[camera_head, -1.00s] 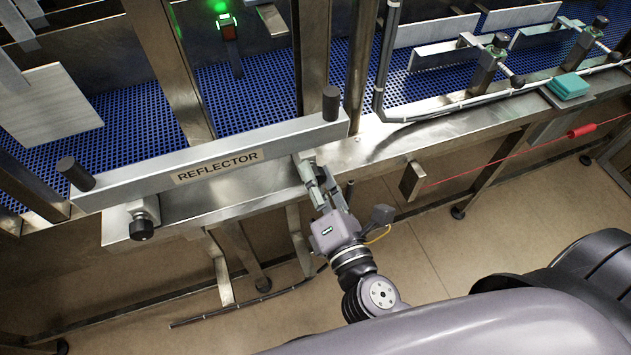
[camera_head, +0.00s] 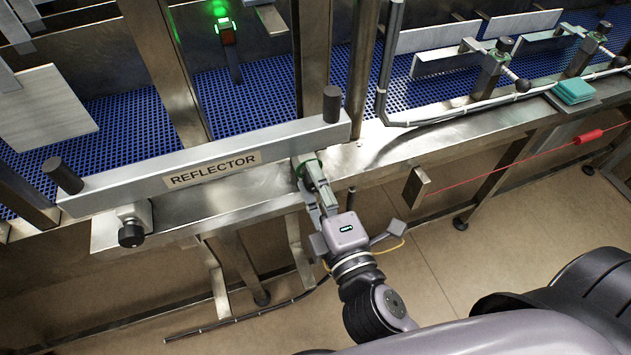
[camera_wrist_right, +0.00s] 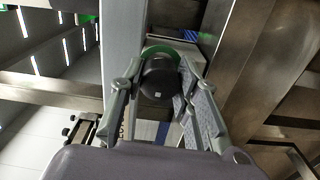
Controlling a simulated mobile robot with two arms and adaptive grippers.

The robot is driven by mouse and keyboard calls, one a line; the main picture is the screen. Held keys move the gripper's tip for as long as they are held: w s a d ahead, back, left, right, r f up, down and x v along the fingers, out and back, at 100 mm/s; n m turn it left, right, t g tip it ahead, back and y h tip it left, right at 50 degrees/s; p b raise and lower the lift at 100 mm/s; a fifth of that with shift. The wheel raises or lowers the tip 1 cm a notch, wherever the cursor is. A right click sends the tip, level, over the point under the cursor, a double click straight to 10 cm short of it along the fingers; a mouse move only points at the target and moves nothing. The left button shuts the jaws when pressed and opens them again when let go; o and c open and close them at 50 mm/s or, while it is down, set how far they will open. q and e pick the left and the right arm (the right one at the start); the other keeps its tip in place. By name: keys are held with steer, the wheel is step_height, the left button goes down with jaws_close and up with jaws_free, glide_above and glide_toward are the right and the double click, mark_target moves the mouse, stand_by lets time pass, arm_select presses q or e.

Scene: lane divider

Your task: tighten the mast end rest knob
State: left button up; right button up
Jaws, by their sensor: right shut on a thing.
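A grey bar with a REFLECTOR label (camera_head: 213,168) lies along the front of the conveyor. A rest with a black knob (camera_head: 131,235) sits under its left end. My right gripper (camera_head: 316,180) is at the rest under its right end, with its fingers pointing up at it. In the right wrist view, that rest's round black knob (camera_wrist_right: 159,78) sits between the two fingers, which are shut on it. A green ring (camera_wrist_right: 160,51) shows behind the knob. In the head view this knob is hidden by the fingers. My left gripper is not in view.
Two black upright handles stand on the bar, at its right end (camera_head: 332,104) and left end (camera_head: 63,176). A small metal block (camera_head: 416,187) on a red cord hangs right of my gripper. The conveyor's steel edge (camera_head: 400,160) runs behind it. The floor below is mostly clear.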

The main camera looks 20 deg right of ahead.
steer(key=shift+f, duration=0.15)
steer(key=o, duration=1.1)
steer(key=shift+s, duration=0.1)
steer(key=shift+o, duration=0.4)
